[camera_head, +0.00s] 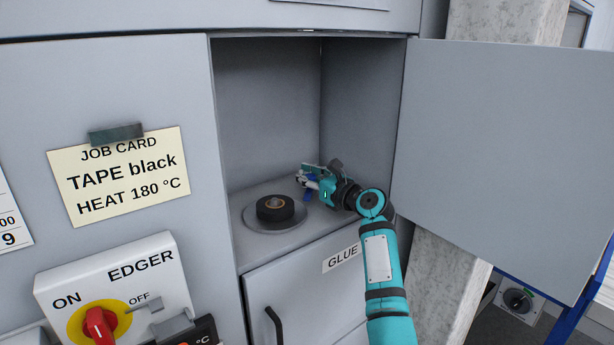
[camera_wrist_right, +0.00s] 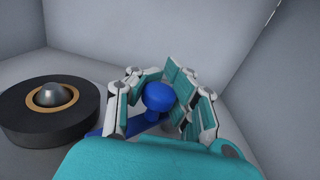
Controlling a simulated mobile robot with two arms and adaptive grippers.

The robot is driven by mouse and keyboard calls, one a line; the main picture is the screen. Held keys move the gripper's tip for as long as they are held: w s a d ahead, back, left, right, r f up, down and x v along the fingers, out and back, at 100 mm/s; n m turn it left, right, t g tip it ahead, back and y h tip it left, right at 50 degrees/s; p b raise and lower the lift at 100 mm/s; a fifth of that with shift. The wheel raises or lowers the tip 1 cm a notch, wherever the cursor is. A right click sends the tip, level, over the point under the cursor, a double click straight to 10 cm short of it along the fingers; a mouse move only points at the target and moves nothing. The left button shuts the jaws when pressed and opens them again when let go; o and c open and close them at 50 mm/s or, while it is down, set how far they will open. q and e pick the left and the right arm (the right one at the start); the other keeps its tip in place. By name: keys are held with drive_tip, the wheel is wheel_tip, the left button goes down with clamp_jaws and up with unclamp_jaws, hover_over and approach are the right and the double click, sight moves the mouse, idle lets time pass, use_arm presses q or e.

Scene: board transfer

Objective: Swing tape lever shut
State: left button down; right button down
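The tape lever (camera_wrist_right: 157,97) is blue with a round knob, low in the open compartment beside the tape roll. In the head view the lever (camera_head: 311,184) shows only in small part, mostly hidden by my right gripper. My right gripper (camera_head: 312,181) reaches into the compartment from the right. In the right wrist view its fingers (camera_wrist_right: 158,90) stand close on both sides of the blue knob and appear shut on it. The black tape roll (camera_head: 275,208) lies flat on a round grey plate (camera_head: 249,221), left of the gripper. My left gripper is not in view.
The compartment door (camera_head: 500,150) stands wide open to the right. A GLUE door (camera_head: 300,295) with a black handle is below. A job card (camera_head: 120,180) reads TAPE black, HEAT 180 °C. The EDGER switch panel (camera_head: 115,290) is lower left.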

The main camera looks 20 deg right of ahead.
drive_tip(key=shift+a+f, duration=0.4)
drive_tip(key=shift+f, duration=0.05)
drive_tip(key=c, duration=1.9)
unclamp_jaws()
drive_tip(key=o, duration=0.8)
drive_tip(key=shift+s+a+r, duration=0.25)
drive_tip(key=shift+s+r, duration=0.05)
drive_tip(key=shift+s, duration=0.05)
drive_tip(key=shift+o, duration=0.2)
drive_tip(key=shift+d, duration=0.5)
drive_tip(key=v, duration=1.1)
drive_tip(key=shift+s, duration=0.45)
